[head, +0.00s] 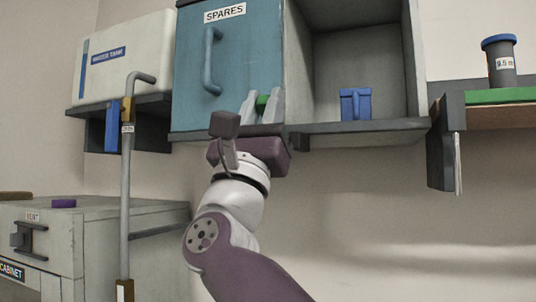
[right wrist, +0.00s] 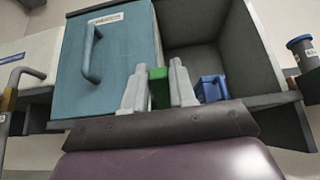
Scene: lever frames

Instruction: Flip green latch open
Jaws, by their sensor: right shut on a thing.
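The green latch (head: 262,101) is at the lower right edge of the teal SPARES door (head: 240,62), by the open compartment. My right gripper (head: 261,107) reaches up from below, and its two grey fingers are shut on the latch, one on each side. In the right wrist view the latch (right wrist: 159,88) stands between the fingers (right wrist: 159,92) as an upright green bar. The fingers hide part of it, and its pivot is hard to make out. The door looks closed. My left gripper is not in view.
A blue block (head: 356,105) sits in the open compartment (head: 362,62). A shelf edge (head: 365,127) runs below it. A grey pipe (head: 126,190) stands to the left, before a white tank (head: 135,55). At right, a blue-capped cylinder (head: 501,62) stands above a green-edged shelf (head: 500,96).

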